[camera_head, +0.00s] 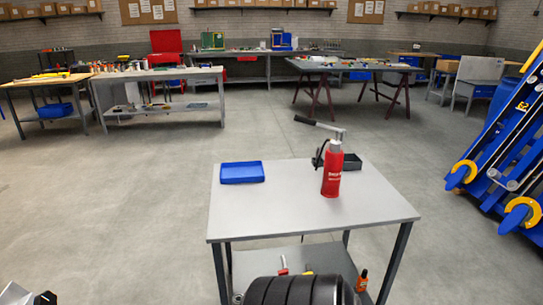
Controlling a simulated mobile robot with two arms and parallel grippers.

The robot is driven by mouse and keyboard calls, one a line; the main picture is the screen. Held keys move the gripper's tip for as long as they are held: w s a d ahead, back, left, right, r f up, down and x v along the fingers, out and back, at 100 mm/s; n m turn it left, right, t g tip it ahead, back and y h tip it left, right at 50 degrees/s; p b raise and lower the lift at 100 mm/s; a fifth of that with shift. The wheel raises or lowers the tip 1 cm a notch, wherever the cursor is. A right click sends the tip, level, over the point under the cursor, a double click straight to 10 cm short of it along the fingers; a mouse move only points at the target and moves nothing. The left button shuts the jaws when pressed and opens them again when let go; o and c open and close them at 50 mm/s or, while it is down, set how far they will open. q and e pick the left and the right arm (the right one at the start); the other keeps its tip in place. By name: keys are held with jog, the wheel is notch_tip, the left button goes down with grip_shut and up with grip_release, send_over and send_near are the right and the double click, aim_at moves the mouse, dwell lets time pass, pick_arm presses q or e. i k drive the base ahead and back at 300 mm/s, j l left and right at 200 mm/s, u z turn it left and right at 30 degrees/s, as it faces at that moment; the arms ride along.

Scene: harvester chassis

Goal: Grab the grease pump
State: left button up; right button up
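The grease pump (332,172) is a red cylinder with a grey top and a long black-ended handle reaching up to the left. It stands upright on the grey top of a small metal table (265,215), right of the middle. A black hose shows at its left side. A light and dark piece that looks like the end of my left gripper (28,297) shows at the bottom left corner, far from the pump. It is cut off by the frame, so I cannot tell its opening. My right gripper is not in view. Nothing touches the pump's handle.
A blue tray (242,172) lies left of the pump, and a black box (350,162) is behind it. An orange bottle (362,281) is on the lower shelf. A dark ribbed form hides part of that shelf. Blue machinery (500,150) stands right. Floor left is clear.

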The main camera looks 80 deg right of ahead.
aim_at(334, 158)
jog(key=z, duration=2.95)
jog(key=i+u, duration=0.15)
jog(key=i, duration=0.3)
jog(key=i+l+u, duration=0.2)
jog(key=i, duration=0.2)
